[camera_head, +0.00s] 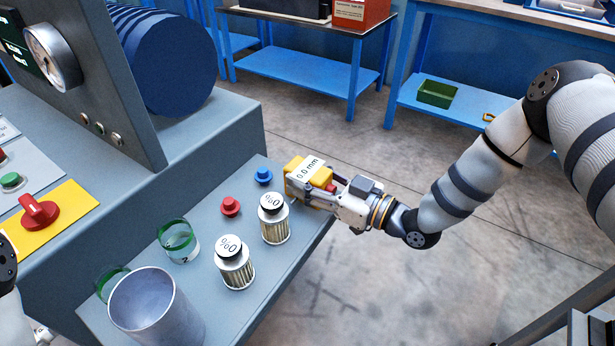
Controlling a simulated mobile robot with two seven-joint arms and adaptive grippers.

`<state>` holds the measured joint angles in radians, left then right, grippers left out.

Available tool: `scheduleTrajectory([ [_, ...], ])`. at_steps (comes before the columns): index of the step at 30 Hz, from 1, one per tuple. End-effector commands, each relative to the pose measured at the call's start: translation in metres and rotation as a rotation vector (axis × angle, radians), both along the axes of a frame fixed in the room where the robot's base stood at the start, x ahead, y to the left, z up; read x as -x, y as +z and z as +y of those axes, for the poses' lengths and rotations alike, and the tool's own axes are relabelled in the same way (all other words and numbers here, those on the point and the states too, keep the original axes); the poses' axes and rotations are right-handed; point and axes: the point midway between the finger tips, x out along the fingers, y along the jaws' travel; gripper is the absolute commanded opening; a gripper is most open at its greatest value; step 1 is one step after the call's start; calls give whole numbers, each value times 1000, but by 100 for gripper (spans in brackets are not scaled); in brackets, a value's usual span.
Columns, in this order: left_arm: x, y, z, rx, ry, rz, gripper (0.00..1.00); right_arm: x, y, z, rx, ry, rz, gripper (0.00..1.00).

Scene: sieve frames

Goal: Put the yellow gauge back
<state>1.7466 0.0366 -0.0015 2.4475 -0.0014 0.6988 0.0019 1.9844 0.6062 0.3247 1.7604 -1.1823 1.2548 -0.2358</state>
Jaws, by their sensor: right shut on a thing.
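The yellow gauge (294,164), a block with a white face reading "0.0 mm", is at the far right end of the grey bench (207,204). My right gripper (312,187) comes in from the right and is shut on it. I cannot tell whether the gauge touches the bench top; the fingers hide its lower part. Of my left arm only a little shows at the lower left edge, with a metallic piece (42,336) that may be its gripper; no fingers show.
A green-rimmed glass (179,242) and a grey cup (150,311) stand nearer. A machine with a dial (52,57) rises at left.

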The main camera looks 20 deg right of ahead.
Motion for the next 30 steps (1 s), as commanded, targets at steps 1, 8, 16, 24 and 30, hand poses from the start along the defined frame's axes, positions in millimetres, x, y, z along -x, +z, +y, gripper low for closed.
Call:
scheduleTrajectory([
  [1,-1,1,0,0,0,-2,61,0,2,0,-1,0,-4,2],
  [8,1,-1,0,0,0,3,61,0,-2,0,0,0,-2,59],
  [16,1,-1,0,0,0,3,61,0,-2,0,0,0,-2,61],
  [24,-5,6,0,0,0,-18,61,31,4,-26,0,-4,-2,61],
  [30,-10,10,0,1,0,-33,61,73,4,-58,0,-3,-4,61],
])
